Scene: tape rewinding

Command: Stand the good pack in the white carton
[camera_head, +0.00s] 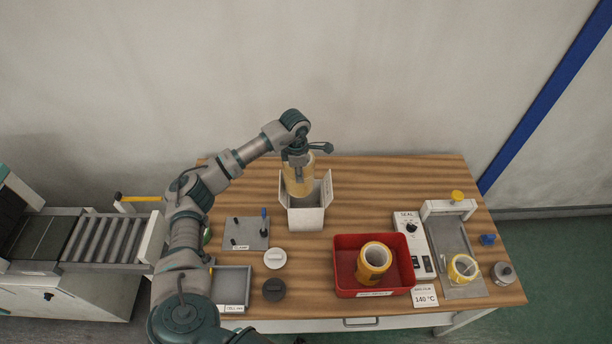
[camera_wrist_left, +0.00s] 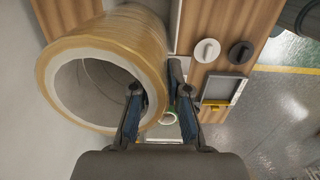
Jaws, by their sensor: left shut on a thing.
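My left gripper (camera_head: 299,157) is over the white carton (camera_head: 306,218) and points down. It is shut on the wall of a tan, hollow tape pack (camera_head: 297,183). In the left wrist view the pack (camera_wrist_left: 120,30) is large at the upper left, its open end facing the camera. One finger of the gripper (camera_wrist_left: 157,88) is inside the bore and the other outside. The pack looks upright at the carton's open mouth, between raised flaps. I cannot tell how far its lower end is inside. My right gripper is not in view.
A red tray (camera_head: 345,288) at front centre holds a yellow-wrapped roll (camera_head: 374,262). A sealing unit (camera_head: 412,243) and another yellow roll (camera_head: 463,268) are at the right. A grey plate with pegs (camera_head: 246,232) and two discs lie left of the tray. The table's back right is clear.

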